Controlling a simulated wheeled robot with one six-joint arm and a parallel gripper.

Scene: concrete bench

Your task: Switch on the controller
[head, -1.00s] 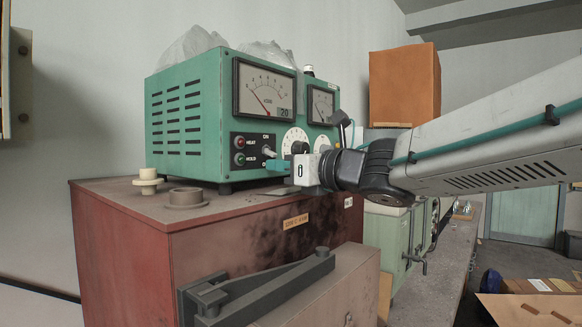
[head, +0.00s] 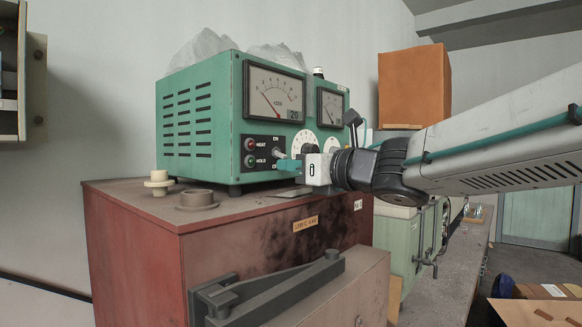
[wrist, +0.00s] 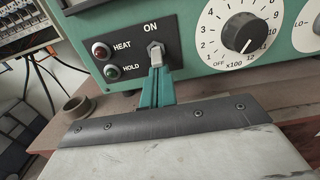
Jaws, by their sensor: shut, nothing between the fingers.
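The controller (head: 186,125) is a green metal box with dial meters, standing on a red cabinet. Its black panel carries a toggle switch (head: 278,154) under the word ON, beside the HEAT and HOLD lamps. In the wrist view the pale switch lever (wrist: 156,52) points out toward the camera; I cannot tell which way it is set. My gripper (head: 284,164) is shut and empty, its teal fingers just below the lever. In the wrist view the fingertips (wrist: 158,72) are at the lever's lower end, touching or nearly so. The label below the switch is mostly hidden.
A round knob (wrist: 243,33) is right of the switch. A cream stub (head: 158,182) and a brown ring (head: 196,199) sit on the red cabinet (head: 130,240) at left. An orange box (head: 412,84) stands behind my arm.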

